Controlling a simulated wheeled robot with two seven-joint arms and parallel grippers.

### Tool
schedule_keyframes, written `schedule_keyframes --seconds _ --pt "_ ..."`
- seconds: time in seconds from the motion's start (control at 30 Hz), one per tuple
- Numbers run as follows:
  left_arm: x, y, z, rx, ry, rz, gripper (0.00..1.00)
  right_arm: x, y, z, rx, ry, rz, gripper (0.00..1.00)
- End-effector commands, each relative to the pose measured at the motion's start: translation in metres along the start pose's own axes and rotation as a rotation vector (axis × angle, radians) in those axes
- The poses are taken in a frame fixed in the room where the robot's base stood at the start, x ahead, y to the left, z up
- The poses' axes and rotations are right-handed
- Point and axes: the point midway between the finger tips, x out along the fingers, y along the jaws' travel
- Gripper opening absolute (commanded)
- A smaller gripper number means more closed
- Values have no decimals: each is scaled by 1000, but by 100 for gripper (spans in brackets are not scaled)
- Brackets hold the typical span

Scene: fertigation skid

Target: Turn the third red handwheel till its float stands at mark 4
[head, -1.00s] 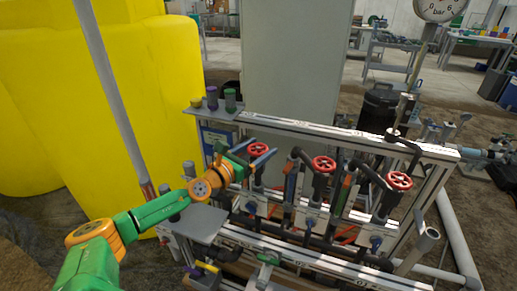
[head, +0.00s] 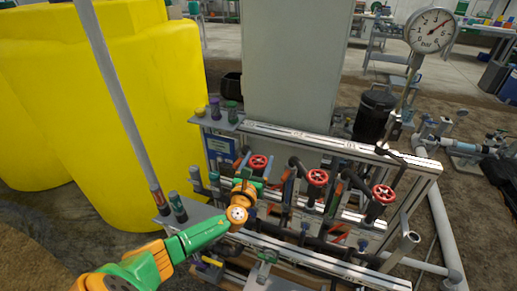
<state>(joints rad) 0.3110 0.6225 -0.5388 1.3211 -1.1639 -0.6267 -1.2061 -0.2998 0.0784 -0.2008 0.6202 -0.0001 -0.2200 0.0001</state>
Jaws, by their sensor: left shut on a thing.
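Three red handwheels stand in a row on the skid: a left one (head: 259,161), a middle one (head: 318,177) and a right one (head: 382,193). My left gripper (head: 256,167) is at the left handwheel, its fingers shut on it. The gripper and wrist hide the lower part of that wheel and the valve below it. The floats and their marks are too small or hidden to read.
A white rail (head: 330,142) runs behind the wheels, with several small bottles (head: 215,108) on a shelf at its left end. A yellow tank (head: 120,110) stands left, a grey cabinet (head: 292,70) behind. A round pressure gauge (head: 432,30) rises at the right.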

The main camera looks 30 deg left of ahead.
Motion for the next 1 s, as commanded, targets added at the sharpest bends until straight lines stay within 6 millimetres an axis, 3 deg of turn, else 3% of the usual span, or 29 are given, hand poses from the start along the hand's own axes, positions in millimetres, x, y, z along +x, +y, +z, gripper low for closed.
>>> schedule_keyframes --seconds 0.17,0.5,1.0 --pt "0 -1 0 -6 -1 156 20 -7 0 0 0 0 0 50" --pt "1 0 -3 -3 -3 393 20 6 1 1 1 -1 1 50" --pt "0 2 0 -1 -4 519 20 14 1 2 1 -1 2 50"
